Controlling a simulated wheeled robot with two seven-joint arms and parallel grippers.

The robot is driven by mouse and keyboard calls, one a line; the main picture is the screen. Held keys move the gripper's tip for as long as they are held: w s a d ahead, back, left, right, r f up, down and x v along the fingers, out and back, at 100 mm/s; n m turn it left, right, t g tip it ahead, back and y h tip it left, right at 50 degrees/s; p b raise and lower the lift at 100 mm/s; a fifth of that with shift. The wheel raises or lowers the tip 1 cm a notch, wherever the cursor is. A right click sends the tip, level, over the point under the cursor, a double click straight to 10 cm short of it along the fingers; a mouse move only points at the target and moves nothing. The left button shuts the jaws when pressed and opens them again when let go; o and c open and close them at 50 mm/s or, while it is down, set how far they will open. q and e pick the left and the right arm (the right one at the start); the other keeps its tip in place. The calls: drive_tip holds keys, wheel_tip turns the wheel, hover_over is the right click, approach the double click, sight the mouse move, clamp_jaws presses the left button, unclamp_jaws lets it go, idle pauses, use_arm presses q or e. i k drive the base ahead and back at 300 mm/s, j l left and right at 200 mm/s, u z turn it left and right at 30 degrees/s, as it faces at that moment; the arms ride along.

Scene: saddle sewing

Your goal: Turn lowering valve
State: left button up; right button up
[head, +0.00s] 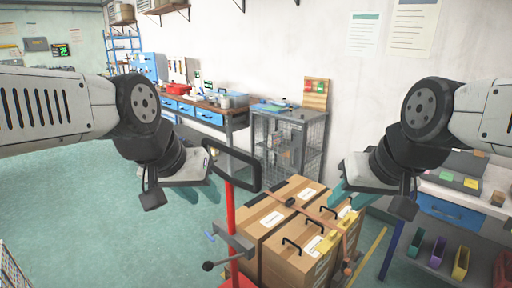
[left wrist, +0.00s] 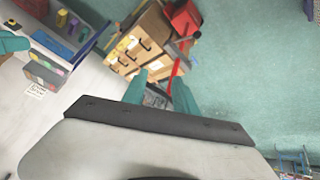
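A red lift post (head: 230,212) with a black loop handle (head: 236,168) stands in front of the boxes in the head view. A dark lever with a round knob (head: 208,266) sticks out left from its lower part. I cannot tell for sure which part is the lowering valve. My left gripper (head: 212,163) is behind and left of the loop handle, its fingers largely hidden. In the left wrist view its teal fingers (left wrist: 160,96) are apart, with nothing held. My right gripper (head: 346,200) hangs above the boxes' right side; its teal fingers look apart and empty.
Strapped cardboard boxes (head: 290,232) with black handles stand behind the post. A wire cage (head: 287,140) and a workbench (head: 205,108) line the wall. A bench with coloured bins (head: 440,252) is at the right. Green floor (head: 90,220) is clear on the left.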

sight(207, 234)
drive_tip(key=k+l, duration=0.65)
drive_tip(key=k, duration=0.25)
